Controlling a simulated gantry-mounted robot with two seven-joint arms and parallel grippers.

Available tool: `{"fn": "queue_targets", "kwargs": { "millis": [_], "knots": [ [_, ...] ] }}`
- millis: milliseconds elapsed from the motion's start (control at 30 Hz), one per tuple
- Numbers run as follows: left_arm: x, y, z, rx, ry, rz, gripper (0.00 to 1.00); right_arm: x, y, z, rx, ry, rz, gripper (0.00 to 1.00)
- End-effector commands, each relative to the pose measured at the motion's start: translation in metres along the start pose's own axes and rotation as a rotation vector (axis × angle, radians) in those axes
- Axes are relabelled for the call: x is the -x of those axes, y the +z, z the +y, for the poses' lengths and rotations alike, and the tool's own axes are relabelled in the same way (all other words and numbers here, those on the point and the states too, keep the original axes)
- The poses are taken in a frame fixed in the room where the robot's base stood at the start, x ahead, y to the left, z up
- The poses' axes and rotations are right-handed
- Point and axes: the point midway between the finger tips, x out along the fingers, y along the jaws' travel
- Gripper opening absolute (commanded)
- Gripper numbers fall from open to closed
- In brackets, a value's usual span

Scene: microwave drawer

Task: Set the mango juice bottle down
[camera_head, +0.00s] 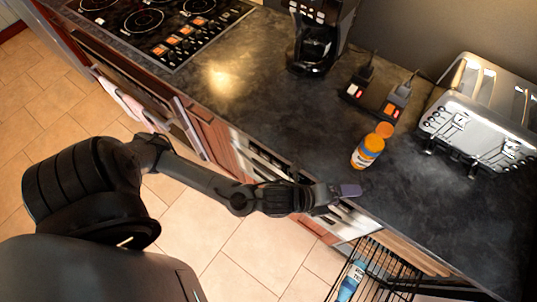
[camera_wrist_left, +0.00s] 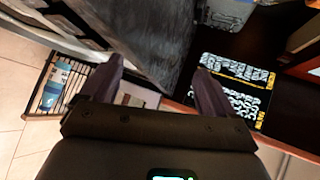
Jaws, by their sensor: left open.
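The mango juice bottle (camera_head: 367,153), orange with a blue label and an orange cap, stands on the dark counter (camera_head: 285,118) between the counter's front edge and the toaster. My left gripper (camera_head: 348,190) is near the counter's front edge, just below the bottle in the picture, and apart from it. The left wrist view shows its two fingers (camera_wrist_left: 157,82) spread with nothing between them. The bottle is not visible in that view. My right gripper is in neither view.
A silver toaster (camera_head: 485,110) stands right of the bottle. A wire basket (camera_head: 368,272) holding a blue-and-white item (camera_head: 350,281) is below the counter edge. The counter's middle is clear.

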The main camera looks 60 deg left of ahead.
Motion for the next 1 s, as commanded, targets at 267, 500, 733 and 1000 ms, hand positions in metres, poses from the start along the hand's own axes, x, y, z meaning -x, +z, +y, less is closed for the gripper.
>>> {"fn": "queue_targets", "kwargs": {
  "millis": [267,500,733,1000],
  "knots": [
    [0.063,0.011,0.058,1.068,0.397,-0.301,0.88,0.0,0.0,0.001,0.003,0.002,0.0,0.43],
    [0.129,0.033,0.114,1.539,0.556,-0.668,0.88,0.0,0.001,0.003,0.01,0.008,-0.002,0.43],
    [0.151,0.037,0.129,1.647,0.585,-0.791,0.88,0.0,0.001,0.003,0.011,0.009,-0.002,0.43],
    [0.151,0.037,0.128,1.647,0.584,-0.79,0.88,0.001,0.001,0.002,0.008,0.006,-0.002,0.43]
  ]
}}
